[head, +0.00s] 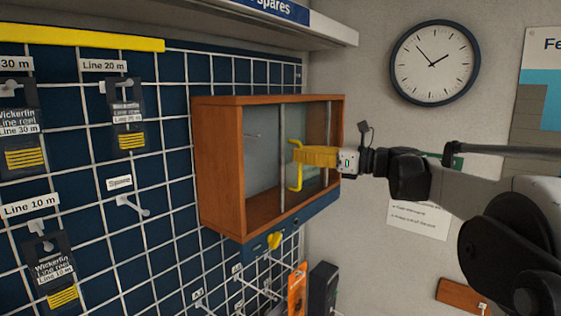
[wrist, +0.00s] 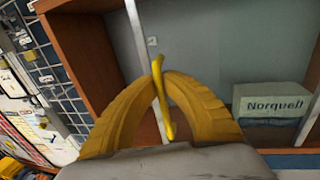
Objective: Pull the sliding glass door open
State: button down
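A wooden wall cabinet (head: 218,165) with a glass front hangs on the blue grid wall. A grey upright door edge (head: 282,135) crosses its opening; it also shows in the wrist view (wrist: 136,22). A yellow bar handle (head: 296,180) stands at this edge. My gripper (head: 298,155) reaches in from the right, its yellow fingers in front of the cabinet. In the wrist view the handle (wrist: 168,120) runs between the fingertips, which close in on it from both sides. The clear glass is hard to make out, so its exact extent cannot be told.
A box marked Norquell (wrist: 270,103) sits inside the cabinet at right. A shelf (head: 250,30) overhangs above. Hooks and line reels (head: 128,128) hang at left. A yellow piece (head: 275,240) and an orange item (head: 297,290) are below the cabinet. A clock (head: 434,62) hangs at upper right.

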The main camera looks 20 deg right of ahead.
jog(key=shift+w+d, duration=0.55)
jog(key=shift+d, duration=0.2)
jog(key=shift+w+d, duration=0.5)
jog(key=shift+d, duration=0.25)
jog(key=c, duration=1.5)
grip_release()
jog(key=shift+s, duration=0.1)
jog(key=v, duration=1.2)
